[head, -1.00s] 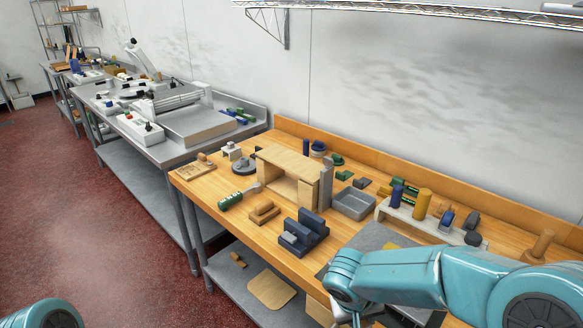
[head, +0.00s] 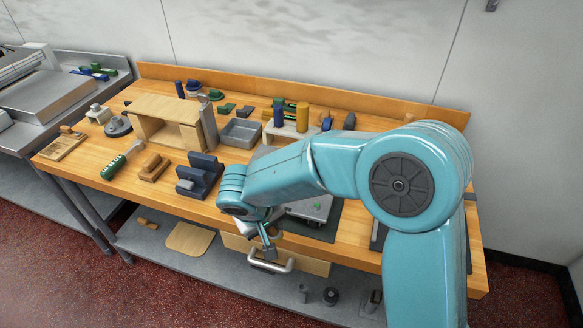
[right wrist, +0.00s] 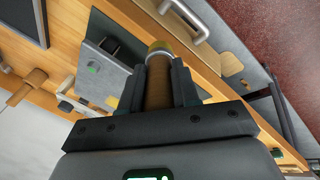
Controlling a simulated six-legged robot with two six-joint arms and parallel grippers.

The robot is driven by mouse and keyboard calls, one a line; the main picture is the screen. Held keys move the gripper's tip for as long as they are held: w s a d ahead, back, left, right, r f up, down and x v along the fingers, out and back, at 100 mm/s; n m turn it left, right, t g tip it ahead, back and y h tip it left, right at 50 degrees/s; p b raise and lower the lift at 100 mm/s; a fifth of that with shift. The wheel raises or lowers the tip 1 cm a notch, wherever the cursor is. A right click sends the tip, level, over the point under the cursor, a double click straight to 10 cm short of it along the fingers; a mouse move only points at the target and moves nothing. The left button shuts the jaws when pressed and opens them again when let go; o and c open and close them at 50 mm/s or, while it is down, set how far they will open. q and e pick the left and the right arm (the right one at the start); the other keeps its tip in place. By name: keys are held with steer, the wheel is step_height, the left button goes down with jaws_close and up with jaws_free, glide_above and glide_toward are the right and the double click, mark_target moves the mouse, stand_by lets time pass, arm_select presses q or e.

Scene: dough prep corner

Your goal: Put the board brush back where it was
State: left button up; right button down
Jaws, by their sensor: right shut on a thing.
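My right gripper (head: 268,240) hangs at the front edge of the wooden bench, above the drawer front. In the right wrist view its dark fingers (right wrist: 160,85) are shut on a brown round handle with a pale yellowish end, which I take for the board brush (right wrist: 158,85). The rest of the held thing is hidden by the fingers, and it hardly shows in the head view. My left gripper is out of view. I cannot tell from the frames which spot the brush came from.
The wooden bench (head: 88,170) holds a wooden shelf box (head: 165,106), a grey tray (head: 240,132), a dark blue stepped block (head: 200,176) and a green-handled tool (head: 114,167). A drawer handle (head: 270,264) sticks out at the front. A grey lower shelf (head: 215,275) lies below.

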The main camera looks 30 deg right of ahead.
steer(key=shift+r+p, duration=0.5)
steer(key=shift+r, duration=0.85)
